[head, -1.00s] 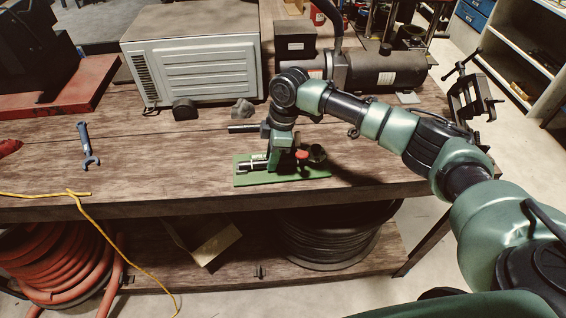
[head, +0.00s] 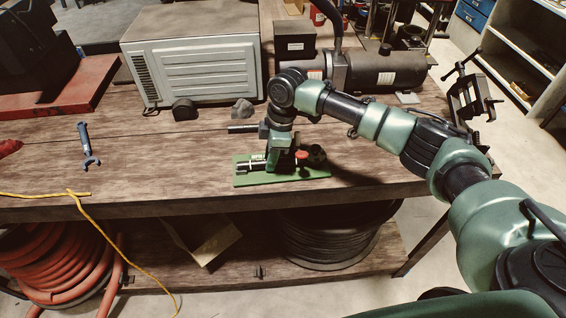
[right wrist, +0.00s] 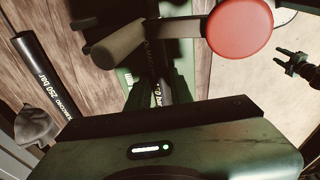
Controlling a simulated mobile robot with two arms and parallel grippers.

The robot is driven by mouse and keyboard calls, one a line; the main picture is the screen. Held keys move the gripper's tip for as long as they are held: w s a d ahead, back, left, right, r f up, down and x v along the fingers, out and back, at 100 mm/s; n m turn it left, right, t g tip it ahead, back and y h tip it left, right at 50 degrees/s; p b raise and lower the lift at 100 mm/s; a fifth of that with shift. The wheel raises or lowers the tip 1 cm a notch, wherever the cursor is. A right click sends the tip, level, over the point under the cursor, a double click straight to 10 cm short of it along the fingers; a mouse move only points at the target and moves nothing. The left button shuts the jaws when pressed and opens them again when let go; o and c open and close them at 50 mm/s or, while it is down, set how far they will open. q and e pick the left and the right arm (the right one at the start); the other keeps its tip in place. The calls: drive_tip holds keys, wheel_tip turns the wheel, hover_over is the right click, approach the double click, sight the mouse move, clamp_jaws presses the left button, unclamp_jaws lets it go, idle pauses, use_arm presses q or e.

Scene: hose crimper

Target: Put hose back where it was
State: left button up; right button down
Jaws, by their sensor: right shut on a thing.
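My right gripper (head: 272,163) is low over the green base plate (head: 240,181) of a small device near the bench's front edge. In the right wrist view it (right wrist: 158,92) is shut on a dark hose (right wrist: 157,70) with white lettering ending in "bar", partly hidden by the fingers. The device has a red round knob (right wrist: 240,27) and a grey-green handle (right wrist: 118,46). Another black hose (head: 243,129), marked "250 bar" in the right wrist view (right wrist: 42,75), lies on the bench behind the plate. My left gripper is not in view.
A grey-white box unit (head: 195,65) and a dark cylindrical machine (head: 385,70) stand behind. A yellow cord (head: 110,243) hangs over the front edge. The bench between wrench and plate is clear.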

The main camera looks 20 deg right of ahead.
sight(253, 162)
drive_tip(key=shift+w+a, duration=0.2)
drive_tip(key=shift+a, duration=0.55)
drive_tip(key=shift+w+a, duration=0.15)
drive_tip(key=shift+a, duration=0.55)
drive_tip(key=shift+w+a, duration=0.2)
drive_tip(key=shift+a, duration=0.55)
drive_tip(key=shift+r, duration=0.1)
drive_tip(key=shift+r+p, duration=3.45)
drive_tip(key=shift+p, duration=0.3)
